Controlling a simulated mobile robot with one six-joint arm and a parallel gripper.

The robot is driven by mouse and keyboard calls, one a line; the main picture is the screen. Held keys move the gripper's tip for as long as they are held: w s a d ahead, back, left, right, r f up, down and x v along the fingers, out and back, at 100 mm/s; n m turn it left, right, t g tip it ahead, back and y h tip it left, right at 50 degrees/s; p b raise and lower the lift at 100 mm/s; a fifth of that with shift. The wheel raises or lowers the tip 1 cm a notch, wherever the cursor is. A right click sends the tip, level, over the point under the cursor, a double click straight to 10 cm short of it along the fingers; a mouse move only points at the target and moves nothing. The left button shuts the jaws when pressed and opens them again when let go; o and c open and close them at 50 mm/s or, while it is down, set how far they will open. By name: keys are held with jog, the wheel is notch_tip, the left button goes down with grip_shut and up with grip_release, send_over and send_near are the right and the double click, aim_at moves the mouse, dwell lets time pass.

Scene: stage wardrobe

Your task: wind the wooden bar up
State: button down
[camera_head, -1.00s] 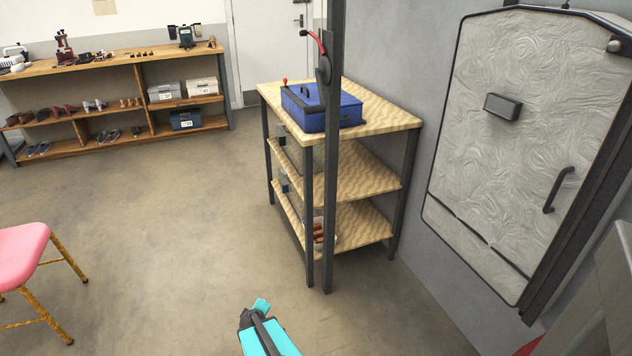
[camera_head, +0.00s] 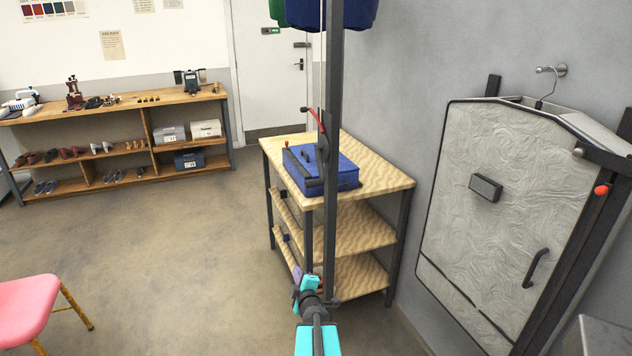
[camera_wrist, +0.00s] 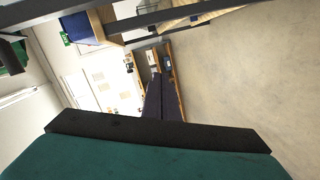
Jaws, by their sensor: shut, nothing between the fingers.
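A dark upright post (camera_head: 332,200) stands in front of a wooden shelf unit. A crank with a red curved arm (camera_head: 318,119) and a dark grip end is mounted on the post, above the blue box. My gripper (camera_head: 298,272) is low in the head view, beside the lower post and well below the crank, touching nothing that I can make out. In the wrist view its dark fingers (camera_wrist: 163,98) are together and empty. I cannot make out the wooden bar in either view. Blue cloth (camera_head: 350,12) hangs at the top edge, cut off by the frame.
The shelf unit (camera_head: 385,184) carries a blue box (camera_head: 340,174). A grey-white garment bag (camera_head: 505,200) hangs on the right wall. A pink stool (camera_head: 25,305) stands at left, and a long workbench (camera_head: 110,112) at the back. The floor between is clear.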

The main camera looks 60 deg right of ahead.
jog(key=s+d+r+n+t+p, duration=0.2)
jog(key=s+r+p, duration=0.3)
jog(key=r, duration=0.7)
jog(key=s+d+r+n+t+p, duration=0.2)
jog(key=s+d+r+n+p, duration=0.1)
jog(key=r, duration=0.9)
jog(key=shift+s+d+n+h+p, duration=0.3)
jog(key=shift+s+d+p, duration=0.15)
jog(key=shift+s+p, duration=0.6)
jog(key=shift+w, duration=0.2)
jog(key=b+x, duration=0.1)
jog(key=x, duration=0.1)
jog(key=shift+w+d+f, duration=0.15)
jog(key=shift+w+d, duration=0.05)
jog(key=shift+w, duration=0.1)
jog(key=w+b, duration=0.1)
jog(key=b, duration=0.5)
jog(key=shift+d, duration=0.35)
jog(key=b, duration=0.8)
jog(key=shift+w+d, duration=0.35)
